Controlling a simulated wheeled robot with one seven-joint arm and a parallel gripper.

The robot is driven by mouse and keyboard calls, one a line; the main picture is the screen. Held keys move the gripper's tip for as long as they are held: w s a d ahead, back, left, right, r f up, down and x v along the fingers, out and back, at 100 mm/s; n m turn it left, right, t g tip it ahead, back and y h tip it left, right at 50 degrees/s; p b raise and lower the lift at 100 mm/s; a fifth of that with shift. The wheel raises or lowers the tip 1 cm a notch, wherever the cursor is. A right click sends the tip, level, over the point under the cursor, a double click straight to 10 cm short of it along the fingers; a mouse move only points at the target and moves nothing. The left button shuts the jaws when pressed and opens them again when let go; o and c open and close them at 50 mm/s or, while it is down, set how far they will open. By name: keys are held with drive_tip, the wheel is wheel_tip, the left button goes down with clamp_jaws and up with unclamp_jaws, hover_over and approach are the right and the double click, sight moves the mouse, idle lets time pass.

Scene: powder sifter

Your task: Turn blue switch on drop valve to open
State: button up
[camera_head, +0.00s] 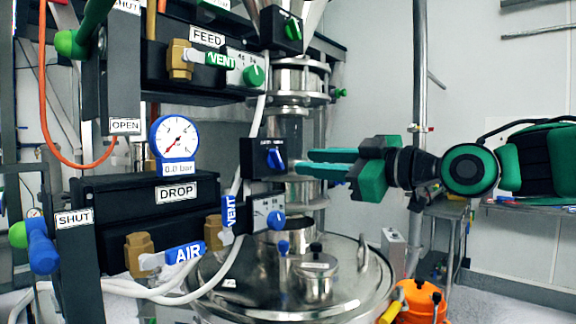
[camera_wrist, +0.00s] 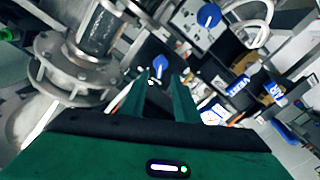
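The blue switch (camera_head: 275,159) sits on a black valve box (camera_head: 254,160) beside the steel pipe, and its handle looks roughly upright. The box's label is too small to read. My gripper (camera_head: 302,163) comes in from the right at the switch's height, fingers pointing left, a short way from the switch. The fingers are apart and empty. In the wrist view the switch (camera_wrist: 158,64) shows just beyond and between the fingertips (camera_wrist: 161,82), with no clear contact.
Below is another blue knob (camera_head: 276,221) on a dial plate. A DROP panel (camera_head: 135,205) with a gauge (camera_head: 174,138) and a blue AIR lever (camera_head: 186,253) stands left. The steel pipe (camera_head: 293,125) is close by the fingers. A lidded steel vessel (camera_head: 345,285) stands below.

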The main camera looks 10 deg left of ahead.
sight(281, 160)
drive_tip(key=x, duration=0.7)
drive_tip(key=shift+w+a, duration=0.2)
clamp_jaws()
